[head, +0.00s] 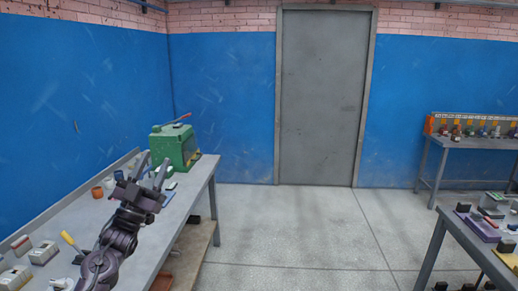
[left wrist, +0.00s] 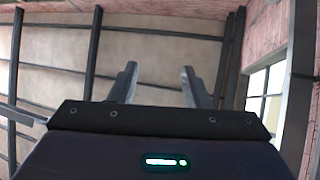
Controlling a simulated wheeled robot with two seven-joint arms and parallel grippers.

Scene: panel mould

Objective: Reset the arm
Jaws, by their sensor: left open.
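My left gripper (head: 151,171) is raised above the left workbench (head: 196,196) in the head view, with its two fingers spread and nothing between them. In the left wrist view the same gripper (left wrist: 155,85) shows its fingers apart, pointing up toward the ceiling and upper walls. My left arm comes in from the bottom left. My right gripper is in neither view.
A green machine (head: 175,147) stands at the far end of the left bench. An orange cup (head: 97,191) and several small blocks lie along that bench. A table (head: 450,224) with parts is at the right, another (head: 470,143) at the back right. The floor between is clear.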

